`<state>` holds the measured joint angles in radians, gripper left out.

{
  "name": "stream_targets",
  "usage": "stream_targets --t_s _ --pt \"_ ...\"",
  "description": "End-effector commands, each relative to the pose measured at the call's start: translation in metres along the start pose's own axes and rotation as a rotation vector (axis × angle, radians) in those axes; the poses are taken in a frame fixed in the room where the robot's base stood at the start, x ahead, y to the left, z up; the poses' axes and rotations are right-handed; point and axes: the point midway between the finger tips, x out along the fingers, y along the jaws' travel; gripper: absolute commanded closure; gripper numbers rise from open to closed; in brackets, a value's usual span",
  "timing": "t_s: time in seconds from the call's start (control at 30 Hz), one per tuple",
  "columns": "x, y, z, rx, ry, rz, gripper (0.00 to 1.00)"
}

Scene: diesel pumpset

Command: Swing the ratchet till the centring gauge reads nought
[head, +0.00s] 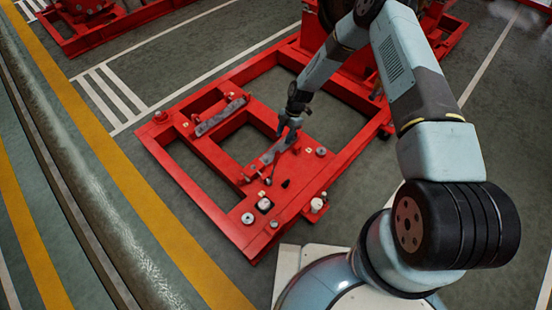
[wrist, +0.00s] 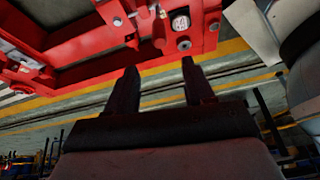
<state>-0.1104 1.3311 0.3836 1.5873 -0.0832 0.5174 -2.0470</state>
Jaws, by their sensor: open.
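My gripper (head: 288,132) is open and empty above the red skid frame (head: 215,205), over its right-hand crosspiece. In the wrist view its two dark fingers (wrist: 160,68) stand apart with nothing between them. A small pale round face in a dark square mount (head: 264,204), probably the centring gauge, sits on the near part of the frame. It also appears as a white face in the wrist view (wrist: 181,22), too small to read. A thin dark lever (head: 268,181), possibly the ratchet, lies near it, apart from my gripper. The ratchet's exact shape is unclear.
A grey bar (head: 220,117) lies on the frame's far left crosspiece. A grey pipe (head: 85,180) runs along the floor at left. The frame has open gaps.

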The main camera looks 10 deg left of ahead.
Motion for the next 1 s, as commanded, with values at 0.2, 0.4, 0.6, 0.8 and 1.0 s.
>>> stream_targets --t_s 0.2,0.4,0.6,0.8,1.0 --pt "0.001 -0.002 0.002 0.029 -0.031 0.015 0.47" --pt "0.028 -0.003 0.002 0.027 -0.029 0.012 0.47" --pt "0.063 -0.002 0.004 0.027 -0.029 0.013 0.47" --pt "0.097 -0.001 0.005 0.027 -0.03 0.014 0.47" --pt "0.122 0.0 0.005 0.026 -0.029 0.013 0.47"
